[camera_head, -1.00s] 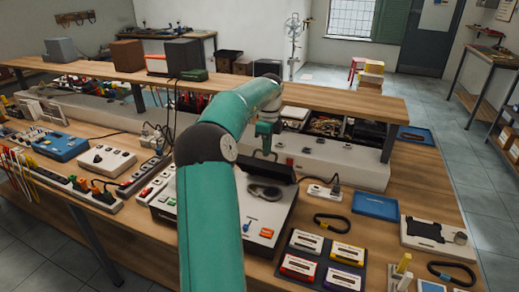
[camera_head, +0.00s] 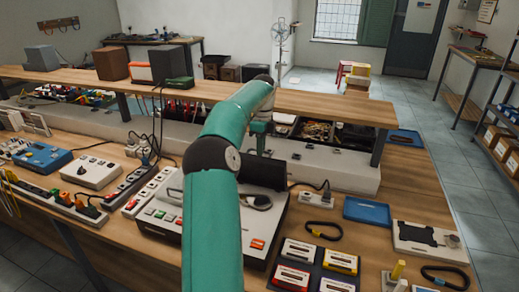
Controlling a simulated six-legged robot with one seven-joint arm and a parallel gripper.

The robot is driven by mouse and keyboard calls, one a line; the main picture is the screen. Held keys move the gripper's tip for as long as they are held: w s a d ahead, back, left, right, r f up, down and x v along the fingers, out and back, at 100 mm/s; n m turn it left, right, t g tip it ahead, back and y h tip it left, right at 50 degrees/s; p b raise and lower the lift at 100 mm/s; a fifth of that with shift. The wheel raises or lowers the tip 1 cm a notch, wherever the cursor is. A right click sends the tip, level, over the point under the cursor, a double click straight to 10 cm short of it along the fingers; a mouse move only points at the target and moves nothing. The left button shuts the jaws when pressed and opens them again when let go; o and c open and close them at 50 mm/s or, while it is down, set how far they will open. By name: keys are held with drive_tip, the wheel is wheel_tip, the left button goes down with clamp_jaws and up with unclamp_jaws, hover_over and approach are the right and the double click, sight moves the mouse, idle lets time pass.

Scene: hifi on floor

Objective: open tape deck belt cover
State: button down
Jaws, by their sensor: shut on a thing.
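The tape deck (camera_head: 262,226) is a pale box with coloured buttons on the workbench, partly hidden behind my green arm. Its dark belt cover (camera_head: 263,173) stands raised at the back of the deck. A rounded dark part (camera_head: 258,202) shows in front of the cover. My gripper (camera_head: 261,152) is at the cover's top edge, shut on it. The fingertips are small and partly hidden.
A wooden shelf (camera_head: 320,108) runs behind the deck. To the right lie a cassette tray (camera_head: 312,268), a black belt loop (camera_head: 325,229), a blue tray (camera_head: 371,211) and a white plate (camera_head: 428,240). Switch strips (camera_head: 150,193) lie to the left.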

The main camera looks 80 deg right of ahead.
drive_tip(key=shift+d+f+y, duration=0.35)
drive_tip(key=shift+d+y, duration=0.25)
drive_tip(key=shift+d, duration=0.15)
drive_tip(key=c, duration=1.5)
unclamp_jaws()
drive_tip(key=shift+d, duration=0.1)
drive_tip(key=shift+s+r, duration=0.1)
drive_tip(key=shift+r, duration=0.15)
